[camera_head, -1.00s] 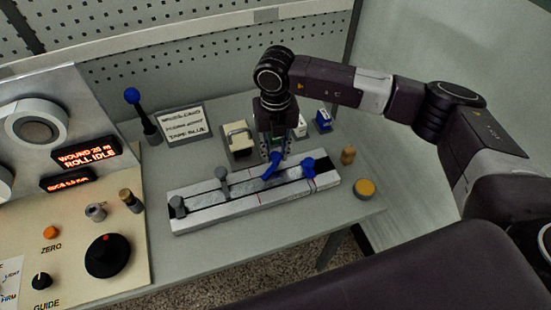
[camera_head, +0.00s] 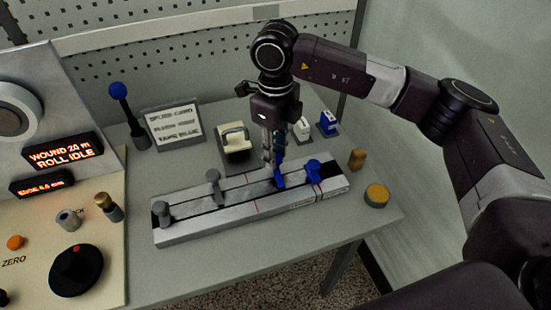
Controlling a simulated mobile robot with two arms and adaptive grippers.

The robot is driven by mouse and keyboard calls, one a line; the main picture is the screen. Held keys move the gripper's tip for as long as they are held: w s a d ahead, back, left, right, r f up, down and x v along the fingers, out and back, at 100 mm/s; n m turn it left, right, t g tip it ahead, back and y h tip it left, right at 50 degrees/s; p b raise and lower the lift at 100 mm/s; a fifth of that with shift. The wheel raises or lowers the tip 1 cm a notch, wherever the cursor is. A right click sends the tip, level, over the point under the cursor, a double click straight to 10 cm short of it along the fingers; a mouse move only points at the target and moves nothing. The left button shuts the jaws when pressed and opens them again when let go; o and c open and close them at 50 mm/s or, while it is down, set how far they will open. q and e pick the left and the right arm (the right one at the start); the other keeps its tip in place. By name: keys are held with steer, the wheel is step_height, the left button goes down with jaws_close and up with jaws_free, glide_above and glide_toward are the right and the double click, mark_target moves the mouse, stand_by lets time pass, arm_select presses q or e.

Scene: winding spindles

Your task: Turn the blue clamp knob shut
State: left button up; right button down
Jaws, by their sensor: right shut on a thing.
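The splicing block (camera_head: 235,208) is a long pale bar with a dark groove, lying on the grey bench. It carries two grey knobs on its left part and two blue ones on its right part. My right gripper (camera_head: 273,163) points down over the block, shut on the blue clamp knob (camera_head: 279,181). The fingers partly hide this knob. A second blue knob (camera_head: 313,170) stands free just to its right. My left gripper is not in view.
Behind the block are a splice card (camera_head: 174,125), a tape dispenser (camera_head: 235,143) and small white and blue boxes (camera_head: 328,122). A blue-topped lever (camera_head: 119,91) and the control panel (camera_head: 40,225) are left. A yellow button (camera_head: 377,194) and wooden peg (camera_head: 357,158) are right.

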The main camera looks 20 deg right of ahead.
steer(key=shift+w+n+b, duration=0.1)
steer(key=shift+n+b, duration=0.25)
steer(key=shift+n, duration=0.25)
steer(key=shift+r, duration=0.1)
steer(key=c, duration=1.6)
jaws_free()
step_height(320, 180, up, 12)
